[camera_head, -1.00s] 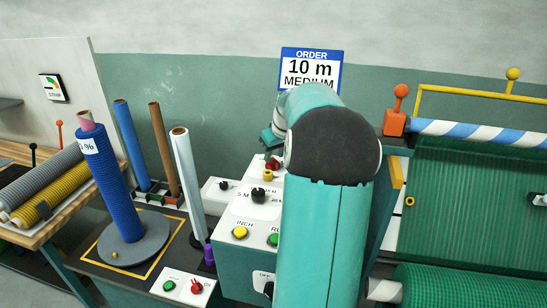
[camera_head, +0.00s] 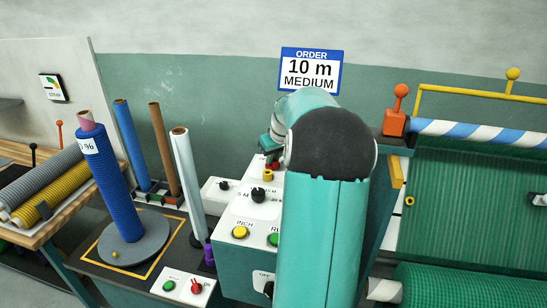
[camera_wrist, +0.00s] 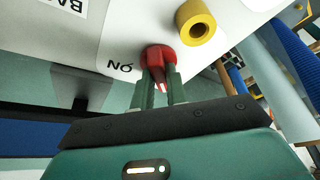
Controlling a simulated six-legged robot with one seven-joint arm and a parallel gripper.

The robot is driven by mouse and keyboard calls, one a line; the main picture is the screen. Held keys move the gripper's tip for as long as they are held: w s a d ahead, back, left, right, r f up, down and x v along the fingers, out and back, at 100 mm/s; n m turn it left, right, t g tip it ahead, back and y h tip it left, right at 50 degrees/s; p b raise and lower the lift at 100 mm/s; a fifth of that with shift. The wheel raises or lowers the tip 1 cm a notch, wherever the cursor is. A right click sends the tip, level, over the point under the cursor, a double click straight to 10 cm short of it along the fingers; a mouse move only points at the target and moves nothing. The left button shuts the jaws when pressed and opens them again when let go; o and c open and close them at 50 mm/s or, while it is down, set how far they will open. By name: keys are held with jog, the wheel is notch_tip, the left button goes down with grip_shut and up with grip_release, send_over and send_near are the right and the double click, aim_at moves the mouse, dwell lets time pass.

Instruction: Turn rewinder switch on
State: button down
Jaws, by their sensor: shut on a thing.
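A red rotary switch knob (camera_wrist: 157,54) with a white pointer sits on a white panel in the wrist view, beside the printed word ON. It shows small in the head view (camera_head: 272,164), partly hidden by my arm. My gripper (camera_wrist: 159,74) is shut on the red knob, one finger on each side of its grip. In the wrist view the pointer lies between the fingers, towards the gripper body. The ON label is left of the knob. The head view does not show the fingers clearly.
A yellow ring-shaped part (camera_wrist: 195,22) stands close beside the knob. A dial (camera_head: 258,194), a yellow INCH button (camera_head: 240,232) and a green button (camera_head: 273,239) are in front. A tall white roll (camera_head: 187,175) and a blue roll (camera_head: 112,185) stand left.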

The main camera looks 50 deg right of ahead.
jog(key=shift+w+a+m, duration=0.1)
jog(key=shift+m, duration=0.2)
jog(key=m, duration=0.2)
jog(key=m+g+h, duration=0.1)
jog(key=m, duration=0.1)
jog(key=shift+w+a+h, duration=0.1)
jog(key=shift+w+h, duration=0.05)
jog(key=shift+h, duration=0.15)
jog(key=m, duration=0.2)
jog(key=m+g+h, duration=0.1)
jog(key=m, duration=0.2)
jog(key=shift+w+g, duration=0.1)
jog(key=shift+g, duration=0.2)
jog(key=m+g, duration=0.1)
jog(key=m, duration=0.2)
jog(key=shift+m, duration=0.3)
jog(key=shift+w+m+g, duration=0.1)
jog(key=shift+m+g, duration=1)
jog(key=shift+m, duration=1.2)
jog(key=c, duration=1.4)
grip_release()
